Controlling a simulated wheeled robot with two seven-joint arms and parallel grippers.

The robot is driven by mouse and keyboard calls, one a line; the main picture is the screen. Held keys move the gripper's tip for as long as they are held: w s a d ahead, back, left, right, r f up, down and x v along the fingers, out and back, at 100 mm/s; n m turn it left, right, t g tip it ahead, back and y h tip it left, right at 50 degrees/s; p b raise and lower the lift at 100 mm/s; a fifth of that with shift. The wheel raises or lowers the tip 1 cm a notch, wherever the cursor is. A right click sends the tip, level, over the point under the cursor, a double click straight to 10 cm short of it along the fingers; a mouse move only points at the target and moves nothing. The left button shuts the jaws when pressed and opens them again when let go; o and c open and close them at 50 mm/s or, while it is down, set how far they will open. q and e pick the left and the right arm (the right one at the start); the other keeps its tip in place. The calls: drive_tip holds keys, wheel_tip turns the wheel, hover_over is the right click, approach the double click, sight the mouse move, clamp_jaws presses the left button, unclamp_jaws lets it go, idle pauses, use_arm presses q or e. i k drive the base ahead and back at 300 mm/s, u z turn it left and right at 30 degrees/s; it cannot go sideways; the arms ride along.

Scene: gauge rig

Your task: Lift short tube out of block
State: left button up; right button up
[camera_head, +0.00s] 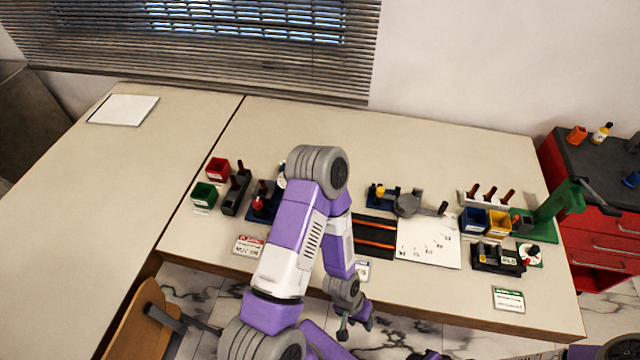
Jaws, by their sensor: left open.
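My left gripper (354,328) hangs at the front edge of the table, below the purple and white arm. Its fingers are apart and nothing shows between them. A dark block (236,194) at the left of the table has upright dark-red pegs or tubes in it. A pale block (468,198) at the right holds several brown upright tubes (491,193). I cannot tell which is the short tube. Both blocks are well away from the gripper. My right gripper is not clearly seen.
Red (217,169) and green (204,195) bins stand at left. A black tray (374,221) with orange rods lies near a white sheet (428,243). Blue (472,221) and yellow (499,224) bins and a green press (555,209) stand at right. The table's back is clear.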

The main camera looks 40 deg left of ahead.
sight(263, 188)
drive_tip(key=z, duration=0.75)
drive_tip(key=k, duration=0.5)
drive_tip(key=u, duration=1.45)
